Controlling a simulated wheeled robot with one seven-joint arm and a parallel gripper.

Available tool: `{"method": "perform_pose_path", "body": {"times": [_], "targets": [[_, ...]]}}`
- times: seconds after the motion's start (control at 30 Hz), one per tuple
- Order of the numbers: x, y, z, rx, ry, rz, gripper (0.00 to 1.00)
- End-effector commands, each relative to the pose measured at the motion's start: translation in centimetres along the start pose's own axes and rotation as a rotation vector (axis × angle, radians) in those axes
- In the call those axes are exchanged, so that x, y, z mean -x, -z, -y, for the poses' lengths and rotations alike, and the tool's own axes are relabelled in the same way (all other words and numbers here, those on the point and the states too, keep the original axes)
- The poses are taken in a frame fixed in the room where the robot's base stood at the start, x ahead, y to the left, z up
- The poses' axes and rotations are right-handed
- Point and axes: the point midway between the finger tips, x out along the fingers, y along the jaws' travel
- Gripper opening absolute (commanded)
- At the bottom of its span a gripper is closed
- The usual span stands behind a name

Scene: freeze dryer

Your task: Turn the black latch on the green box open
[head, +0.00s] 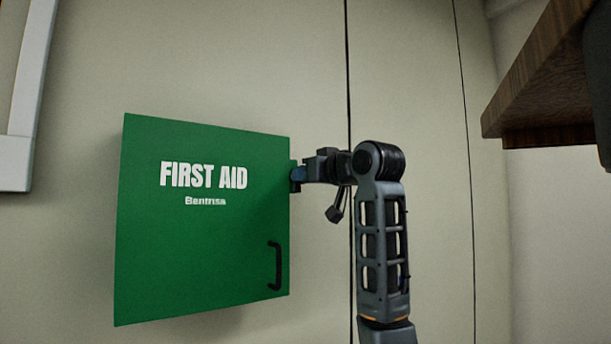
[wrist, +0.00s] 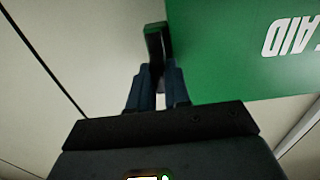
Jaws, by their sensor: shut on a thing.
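The green first aid box (head: 200,235) is mounted on the wall, and its front looks closed. Its black latch (wrist: 154,38) sticks out at the box's side edge in the wrist view, where part of the green box (wrist: 225,60) also shows. My gripper (wrist: 160,72) has its blue fingers close together at the lower end of the latch, shut on it. In the head view my gripper (head: 297,178) reaches the box's right edge from the right, in the upper half. There the fingers and arm mostly hide the latch.
A black handle (head: 276,265) is at the lower right of the box front. A brown wooden shelf (head: 545,75) juts in at the upper right. A white frame (head: 22,110) is on the wall at the far left. The wall below the shelf is clear.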

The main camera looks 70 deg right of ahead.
Motion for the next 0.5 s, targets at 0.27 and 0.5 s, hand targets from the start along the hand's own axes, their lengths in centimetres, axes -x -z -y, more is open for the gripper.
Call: {"method": "perform_pose_path", "body": {"times": [0.27,0.5], "targets": [[-0.05,-0.37,-0.01,0.000,0.000,0.008,0.23],[-0.02,-0.18,-0.01,-0.001,0.000,0.004,0.43]]}}
